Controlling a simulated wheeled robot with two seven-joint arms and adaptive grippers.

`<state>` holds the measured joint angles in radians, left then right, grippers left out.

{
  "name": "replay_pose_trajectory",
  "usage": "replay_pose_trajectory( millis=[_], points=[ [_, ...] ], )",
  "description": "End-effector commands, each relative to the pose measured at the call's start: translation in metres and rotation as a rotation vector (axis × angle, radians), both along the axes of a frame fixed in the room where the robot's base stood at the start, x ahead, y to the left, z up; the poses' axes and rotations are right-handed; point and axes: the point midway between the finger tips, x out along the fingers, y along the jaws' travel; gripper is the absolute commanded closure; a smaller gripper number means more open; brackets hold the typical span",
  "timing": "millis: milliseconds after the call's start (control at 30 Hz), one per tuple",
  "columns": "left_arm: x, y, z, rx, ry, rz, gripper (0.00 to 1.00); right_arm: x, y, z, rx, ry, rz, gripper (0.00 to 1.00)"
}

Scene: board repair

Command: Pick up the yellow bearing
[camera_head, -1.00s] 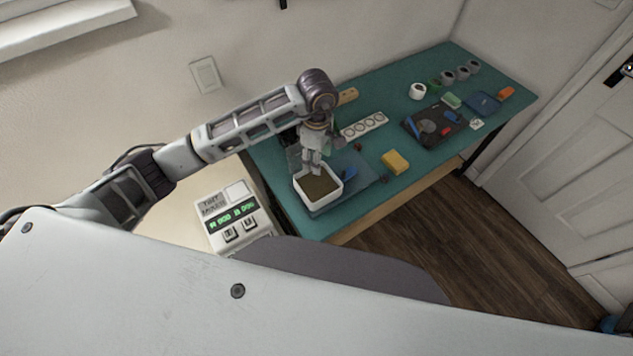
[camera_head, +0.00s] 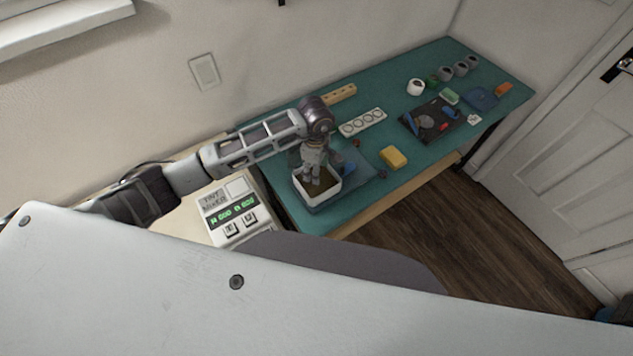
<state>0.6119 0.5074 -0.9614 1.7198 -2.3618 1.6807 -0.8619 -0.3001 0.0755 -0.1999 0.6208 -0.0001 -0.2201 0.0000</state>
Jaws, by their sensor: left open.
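My left gripper (camera_head: 314,183) points down into a small white-rimmed box (camera_head: 323,202) at the table's near left end. Its fingers are open and reach to the brown contents of the box, partly covering them. I cannot make out a yellow bearing; it may be hidden by the gripper or too small to see. A yellow block (camera_head: 392,157) lies on the table to the right of the box. My right gripper is not in view.
A green-topped table (camera_head: 440,75) carries a white plate with round holes (camera_head: 362,122), a dark tray with coloured parts (camera_head: 431,118) and several cups at the back. A labelled device with a green display (camera_head: 233,214) stands left of the box.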

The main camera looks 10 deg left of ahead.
Motion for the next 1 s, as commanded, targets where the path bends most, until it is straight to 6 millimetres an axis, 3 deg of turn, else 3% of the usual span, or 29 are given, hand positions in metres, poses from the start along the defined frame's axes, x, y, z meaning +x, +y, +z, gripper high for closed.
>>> replay_pose_trajectory(
  millis=[667, 1000],
  points=[
    [-0.001, 0.0, -0.014, -0.001, 0.001, 0.0, 0.46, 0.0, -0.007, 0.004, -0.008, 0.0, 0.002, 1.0],
    [-0.004, 0.001, -0.043, -0.002, 0.002, 0.001, 0.46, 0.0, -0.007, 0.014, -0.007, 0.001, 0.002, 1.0]
  ],
)
